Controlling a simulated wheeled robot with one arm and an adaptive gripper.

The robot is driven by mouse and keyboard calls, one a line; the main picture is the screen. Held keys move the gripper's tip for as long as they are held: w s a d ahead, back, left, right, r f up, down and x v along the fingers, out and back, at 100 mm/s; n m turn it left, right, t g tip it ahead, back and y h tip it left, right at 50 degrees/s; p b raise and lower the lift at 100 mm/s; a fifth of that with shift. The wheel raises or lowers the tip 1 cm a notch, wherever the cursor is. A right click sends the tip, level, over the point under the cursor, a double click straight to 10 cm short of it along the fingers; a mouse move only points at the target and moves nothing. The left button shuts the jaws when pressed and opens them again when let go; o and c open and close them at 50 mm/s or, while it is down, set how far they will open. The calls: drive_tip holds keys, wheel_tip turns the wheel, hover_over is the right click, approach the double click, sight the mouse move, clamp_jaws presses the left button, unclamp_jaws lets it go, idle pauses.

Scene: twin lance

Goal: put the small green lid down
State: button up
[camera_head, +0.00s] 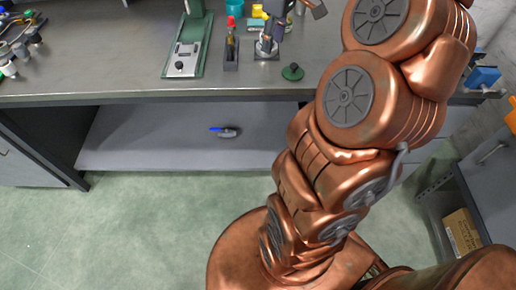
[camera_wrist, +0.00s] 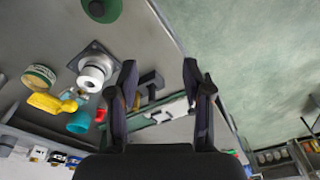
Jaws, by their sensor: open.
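The small green lid (camera_head: 292,72), a round disc with a dark knob on top, lies on the grey workbench near its front edge. It also shows in the wrist view (camera_wrist: 102,10), cut off by the top edge of the picture. My gripper (camera_wrist: 160,70) is open, with its two dark fingers wide apart and nothing between them. The lid is apart from the fingers, up and left of them in the wrist view.
A square metal plate with a white cylinder (camera_wrist: 92,76) stands near the lid. A green stand (camera_head: 188,50), a small bottle on a dark block (camera_head: 231,52), and yellow and teal items (camera_wrist: 80,122) are on the workbench (camera_head: 120,60). Bare bench lies left of the stand.

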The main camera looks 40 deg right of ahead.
drive_tip(key=s+a+f+m+g, duration=0.1)
drive_tip(key=s+a+f, duration=0.1)
drive_tip(key=s+a, duration=0.65)
drive_tip(key=s+a+f+g, duration=0.15)
drive_tip(key=s+a, duration=0.35)
drive_tip(key=a, duration=0.7)
drive_tip(key=s+a+f+m, duration=0.2)
drive_tip(key=s+f, duration=0.3)
drive_tip(key=s, duration=0.4)
drive_tip(key=shift+s+a+f+m+h, duration=0.15)
drive_tip(key=shift+s+m+h, duration=0.15)
drive_tip(key=shift+m, duration=0.3)
